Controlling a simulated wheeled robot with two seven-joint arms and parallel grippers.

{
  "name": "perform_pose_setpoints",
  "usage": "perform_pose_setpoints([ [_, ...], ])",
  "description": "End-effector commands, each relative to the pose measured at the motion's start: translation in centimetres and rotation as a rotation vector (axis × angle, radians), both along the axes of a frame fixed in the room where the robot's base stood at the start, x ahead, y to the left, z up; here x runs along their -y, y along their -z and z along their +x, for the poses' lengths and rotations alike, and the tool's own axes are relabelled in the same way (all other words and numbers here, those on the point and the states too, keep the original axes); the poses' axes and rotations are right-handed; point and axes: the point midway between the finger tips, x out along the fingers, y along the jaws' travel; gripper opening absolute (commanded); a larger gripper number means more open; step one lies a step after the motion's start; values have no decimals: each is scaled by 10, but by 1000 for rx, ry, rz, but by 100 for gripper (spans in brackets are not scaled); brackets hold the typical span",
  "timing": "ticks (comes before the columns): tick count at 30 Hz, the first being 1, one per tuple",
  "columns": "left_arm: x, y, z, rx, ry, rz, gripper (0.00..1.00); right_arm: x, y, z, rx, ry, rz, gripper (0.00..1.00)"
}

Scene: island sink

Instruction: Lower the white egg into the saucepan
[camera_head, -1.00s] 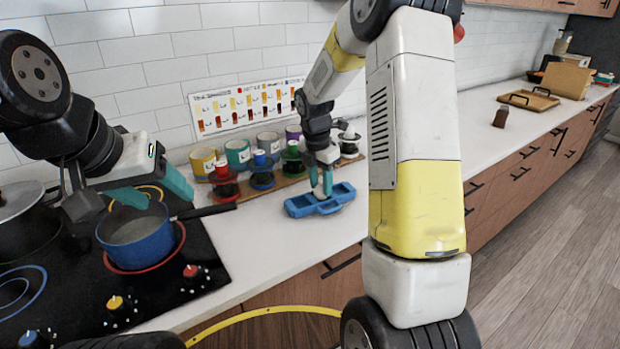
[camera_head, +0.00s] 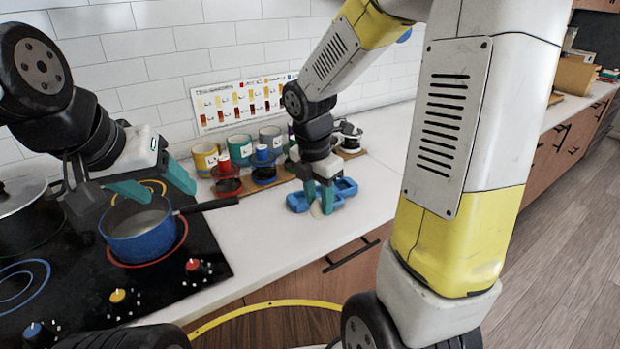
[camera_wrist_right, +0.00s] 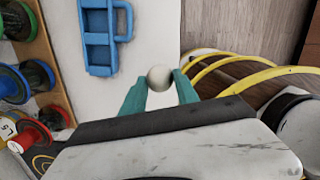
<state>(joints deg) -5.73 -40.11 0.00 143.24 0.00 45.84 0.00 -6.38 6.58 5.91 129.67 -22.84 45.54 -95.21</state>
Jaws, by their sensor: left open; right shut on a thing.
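The white egg (camera_wrist_right: 159,77) is held between the teal fingertips of my right gripper (camera_wrist_right: 160,88) in the right wrist view. In the head view the egg (camera_head: 317,210) shows partly below my right gripper (camera_head: 322,198), in front of the blue egg holder. The blue saucepan (camera_head: 140,232) stands on a red-ringed burner at the left, with pale liquid in it and its dark handle pointing right. My left gripper (camera_head: 150,190) is open, its teal fingers above the saucepan's back rim; I cannot tell if they touch it.
The blue holder (camera_head: 345,188) lies on the white counter (camera_head: 265,240); it also shows in the right wrist view (camera_wrist_right: 98,40). A lidded pot (camera_head: 22,215) stands at the far left. Counter between saucepan and holder is clear.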

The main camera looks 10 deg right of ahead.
Motion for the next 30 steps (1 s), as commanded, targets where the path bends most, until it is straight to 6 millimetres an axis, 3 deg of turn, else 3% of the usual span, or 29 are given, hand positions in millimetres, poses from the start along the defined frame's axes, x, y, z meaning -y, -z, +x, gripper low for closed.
perform_pose_setpoints([
  [8, 0, 0, 0, 0, 0, 0, 62, -28, -14, -2, 3, -4, 1, 23],
  [30, 0, 0, 0, 0, 0, 0, 62, -160, -76, 24, 1, -4, 2, 23],
])
